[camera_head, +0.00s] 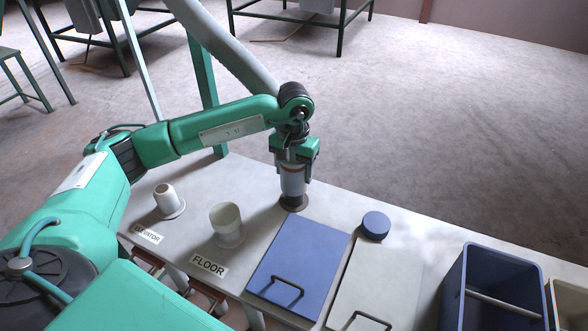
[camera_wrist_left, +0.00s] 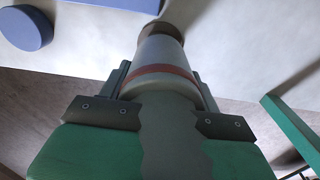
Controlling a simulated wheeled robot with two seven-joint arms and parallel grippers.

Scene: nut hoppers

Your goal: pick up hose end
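The hose end (camera_head: 292,182) is a pale grey cuff with a reddish band. It stands upright on a dark round base (camera_head: 294,204) on the table, behind the blue panel. My left gripper (camera_head: 294,160) comes down around its upper part. In the left wrist view the hose end (camera_wrist_left: 160,55) lies between the two fingers of the gripper (camera_wrist_left: 163,88), which appear to press against its sides, shut on it. The thick grey hose (camera_head: 228,45) runs up and left behind my arm. My right gripper is not in view.
White stubs stand near the elevator label (camera_head: 149,235) and FLOOR label (camera_head: 208,265). A blue panel (camera_head: 300,256) and a white panel (camera_head: 375,285) have dark handles. A blue round cap (camera_head: 376,225) and blue bin (camera_head: 453,290) are to the right. A green post (camera_head: 204,80) rises behind.

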